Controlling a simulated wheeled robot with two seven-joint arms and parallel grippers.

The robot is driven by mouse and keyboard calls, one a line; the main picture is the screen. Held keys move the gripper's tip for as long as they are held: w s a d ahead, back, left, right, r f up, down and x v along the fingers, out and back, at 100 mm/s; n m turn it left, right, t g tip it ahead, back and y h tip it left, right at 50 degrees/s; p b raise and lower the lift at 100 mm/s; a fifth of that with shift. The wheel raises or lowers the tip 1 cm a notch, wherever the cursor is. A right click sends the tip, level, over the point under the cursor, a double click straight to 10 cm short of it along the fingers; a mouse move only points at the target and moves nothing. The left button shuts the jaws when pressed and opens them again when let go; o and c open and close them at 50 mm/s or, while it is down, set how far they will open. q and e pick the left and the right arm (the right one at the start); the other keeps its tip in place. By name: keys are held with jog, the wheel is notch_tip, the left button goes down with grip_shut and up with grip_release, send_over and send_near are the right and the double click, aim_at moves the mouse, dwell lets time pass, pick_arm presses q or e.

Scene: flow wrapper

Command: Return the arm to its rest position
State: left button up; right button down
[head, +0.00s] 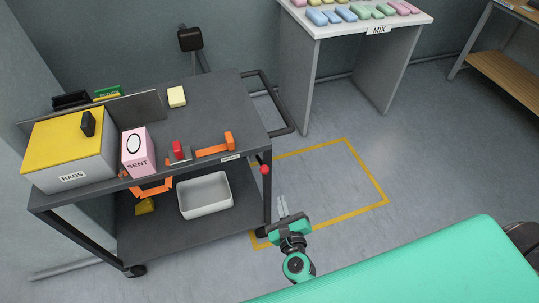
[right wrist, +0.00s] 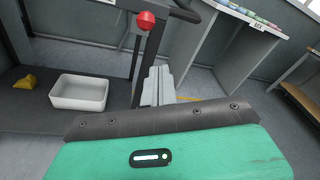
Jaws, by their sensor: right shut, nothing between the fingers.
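My right gripper (head: 283,207) is shut and empty. In the head view it hangs over the floor to the right of the dark cart (head: 220,112), near the cart's front right leg. Its closed fingers also show in the right wrist view (right wrist: 158,88), pointing away from the camera. A red ball-shaped knob (head: 265,169) on the cart's corner is just above and left of the fingertips in the head view. The knob shows again in the right wrist view (right wrist: 146,20). My left gripper is not in view.
The cart top carries a yellow-lidded RAGS box (head: 70,150), a pink SENT box (head: 138,152) and an orange tool (head: 214,149). A white bin (head: 205,195) sits on the lower shelf. Behind stands a MIX table (head: 345,24) with coloured pieces. Yellow-taped floor (head: 350,170) is clear.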

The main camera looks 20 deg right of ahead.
jog(key=s+a+f+n+g+y+p, duration=0.15)
jog(key=s+f+n+g, duration=0.25)
jog(key=s+f+n, duration=0.55)
jog(key=s+a+f+n+g+y+p, duration=0.1)
jog(key=s+f+n+g+y+p, duration=0.2)
jog(key=f+n, duration=1.2)
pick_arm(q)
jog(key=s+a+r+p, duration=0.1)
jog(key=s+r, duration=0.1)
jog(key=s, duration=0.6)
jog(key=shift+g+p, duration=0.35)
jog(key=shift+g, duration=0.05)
pick_arm(e)
jog(key=s+d+f+n+g+h, duration=0.1)
jog(key=s+d+f+n+g, duration=0.3)
jog(key=s+f, duration=0.4)
jog(key=s+d+f+n+g+h, duration=0.1)
jog(key=s+d+f+n+g, duration=0.3)
jog(key=s, duration=1.2)
jog(key=d+f+n, duration=0.2)
jog(key=d+f, duration=0.2)
jog(key=shift+s+f+g, duration=0.3)
jog(key=shift+g, duration=0.1)
jog(key=shift+d+h, duration=0.1)
jog(key=shift+h, duration=0.15)
